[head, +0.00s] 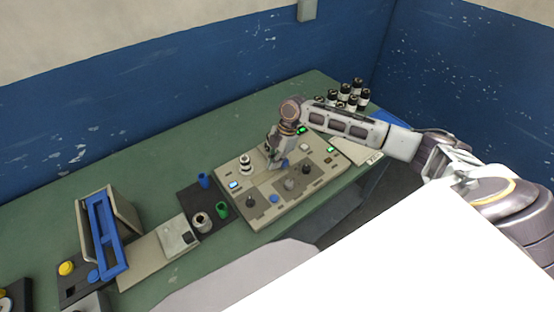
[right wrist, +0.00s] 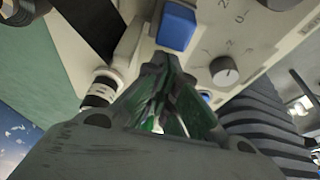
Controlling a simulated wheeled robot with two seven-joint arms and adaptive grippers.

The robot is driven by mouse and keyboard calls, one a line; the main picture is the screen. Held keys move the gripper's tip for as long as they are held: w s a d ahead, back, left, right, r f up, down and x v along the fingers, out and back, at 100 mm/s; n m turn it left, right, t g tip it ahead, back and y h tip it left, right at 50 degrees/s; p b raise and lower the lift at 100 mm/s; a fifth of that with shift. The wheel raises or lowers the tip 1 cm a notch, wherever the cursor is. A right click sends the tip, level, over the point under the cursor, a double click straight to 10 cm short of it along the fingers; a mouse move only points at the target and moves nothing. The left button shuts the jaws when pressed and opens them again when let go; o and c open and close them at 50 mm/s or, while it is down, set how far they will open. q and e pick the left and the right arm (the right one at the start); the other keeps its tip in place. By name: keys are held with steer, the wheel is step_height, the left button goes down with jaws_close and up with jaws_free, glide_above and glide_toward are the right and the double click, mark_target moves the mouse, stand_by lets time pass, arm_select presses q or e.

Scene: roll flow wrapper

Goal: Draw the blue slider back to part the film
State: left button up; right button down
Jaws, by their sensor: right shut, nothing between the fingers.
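My right gripper (head: 274,163) is shut and empty, pointing down over the beige control panel (head: 262,212). The blue slider (head: 285,163) shows as a small blue block just right of its fingertips. In the right wrist view a blue block (right wrist: 176,25), which looks like the slider's knob, stands on the pale panel just beyond the closed fingertips (right wrist: 160,62). The fingers look close to it but apart; I cannot tell whether they touch. I cannot make out the film. My left gripper is not in view.
The panel also bears a grey knob (right wrist: 224,71), a blue button (head: 274,199) and a black-and-white stack (head: 245,165). Several black-and-white bottles (head: 352,96) stand at the back. The green table (head: 150,170) is clear behind the cups.

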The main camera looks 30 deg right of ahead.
steer(key=a, duration=0.1)
steer(key=a+p, duration=0.1)
steer(key=a, duration=0.1)
steer(key=shift+s+r, duration=0.25)
steer(key=b+v, duration=0.1)
steer(key=v, duration=0.8)
steer(key=shift+d+r, duration=0.2)
steer(key=shift+r, duration=0.15)
